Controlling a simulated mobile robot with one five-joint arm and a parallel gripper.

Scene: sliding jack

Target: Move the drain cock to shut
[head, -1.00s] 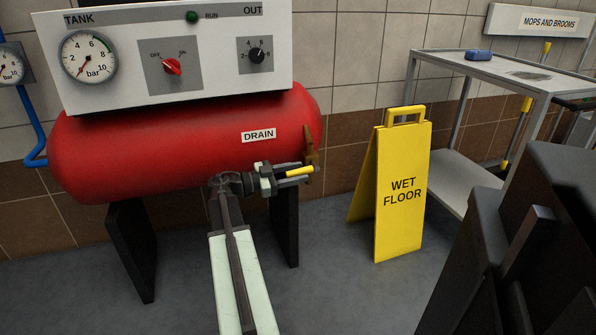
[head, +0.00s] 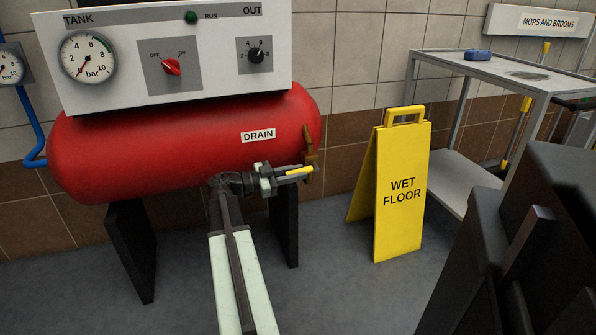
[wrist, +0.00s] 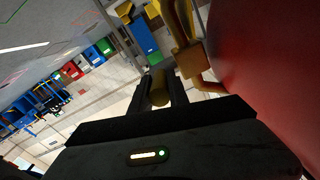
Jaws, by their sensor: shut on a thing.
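The drain cock is a brass fitting (head: 309,150) at the right end of the red tank, below and right of the DRAIN label. Its yellow lever (head: 297,171) points left, roughly level, toward my gripper (head: 303,173). In the wrist view, the rounded yellow lever end (wrist: 159,88) sits between the two dark fingers of my gripper (wrist: 158,86), which are shut on it. The brass body (wrist: 188,58) shows just beyond, beside the tank. The fingers hide part of the lever.
The red tank (head: 180,150) is close beside my gripper and stands on dark legs. A control panel (head: 215,75) is above it. A yellow wet floor sign (head: 403,190) stands to the right, before a grey trolley (head: 440,168). Floor between tank and sign is clear.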

